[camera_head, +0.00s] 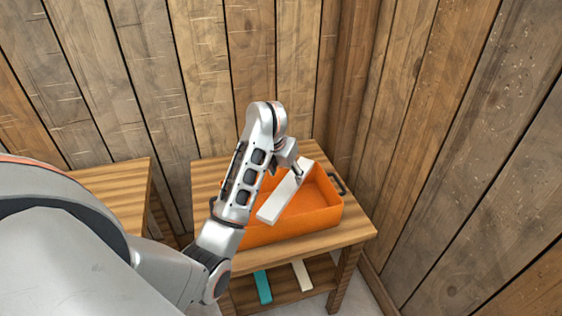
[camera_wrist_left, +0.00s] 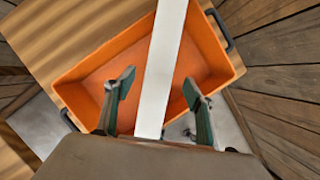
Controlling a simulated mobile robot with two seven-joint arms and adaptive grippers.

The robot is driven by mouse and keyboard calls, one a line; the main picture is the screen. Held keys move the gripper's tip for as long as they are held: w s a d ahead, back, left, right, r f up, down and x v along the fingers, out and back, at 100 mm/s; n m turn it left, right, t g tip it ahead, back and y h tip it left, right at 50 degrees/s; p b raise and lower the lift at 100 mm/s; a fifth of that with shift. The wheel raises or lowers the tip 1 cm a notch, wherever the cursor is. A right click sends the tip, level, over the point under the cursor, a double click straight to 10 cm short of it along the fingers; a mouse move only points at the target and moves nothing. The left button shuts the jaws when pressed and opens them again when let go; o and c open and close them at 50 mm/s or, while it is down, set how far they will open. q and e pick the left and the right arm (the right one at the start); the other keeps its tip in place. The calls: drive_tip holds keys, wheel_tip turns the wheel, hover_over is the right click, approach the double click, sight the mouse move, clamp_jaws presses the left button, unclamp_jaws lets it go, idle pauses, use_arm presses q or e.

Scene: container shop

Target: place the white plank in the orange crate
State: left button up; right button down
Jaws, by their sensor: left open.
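The white plank (camera_head: 284,197) lies slantwise over the orange crate (camera_head: 325,214). In the left wrist view the plank (camera_wrist_left: 164,60) crosses the crate's opening and passes the crate's rim (camera_wrist_left: 100,48) at the top of the picture. I cannot tell whether the plank rests on the rim or is tilted into the crate. My left gripper (camera_head: 297,172) is above the crate at the plank. Its fingers (camera_wrist_left: 158,88) are open, one on each side of the plank, with gaps showing between. The plank's near end is hidden by the gripper body. My right gripper is not in view.
The crate, with dark handles (camera_head: 337,183), stands on a wooden table (camera_head: 352,232) near the wall corner. A teal plank (camera_head: 262,287) and a cream plank (camera_head: 302,275) lie on the lower shelf. Another wooden table (camera_head: 112,190) stands at left. Wooden walls are close behind and right.

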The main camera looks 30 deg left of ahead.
use_arm(q)
drive_tip(key=v, duration=0.8)
drive_tip(key=s+a+f+y, duration=0.25)
drive_tip(key=a+y, duration=0.55)
drive_tip(key=a, duration=0.7)
drive_tip(key=s+a+r+m+t+y, duration=0.3)
drive_tip(key=s+r+m+t+y, duration=0.1)
drive_tip(key=r+y, duration=0.45)
drive_tip(key=w+d+m+t+h, duration=0.1)
drive_tip(key=d+m+t+h, duration=0.3)
drive_tip(key=d+m+t, duration=0.8)
drive_tip(key=s+d+f+m+h, duration=0.1)
drive_tip(key=d+f+m+h, duration=1.2)
drive_tip(key=m, duration=0.4)
drive_tip(key=s+d+f+m+g, duration=0.2)
drive_tip(key=s+f, duration=0.3)
drive_tip(key=f, duration=0.3)
drive_tip(key=s+d+f+m+g+h, duration=0.1)
drive_tip(key=s+f+m+g, duration=0.2)
drive_tip(key=s+f, duration=0.3)
drive_tip(key=s+d+f+m+g+h, duration=0.1)
drive_tip(key=s+f+g, duration=0.4)
drive_tip(key=f, duration=0.5)
drive_tip(key=shift+s+d+f+m, duration=0.3)
drive_tip(key=shift+d+f+m, duration=0.1)
drive_tip(key=shift+d+m, duration=0.55)
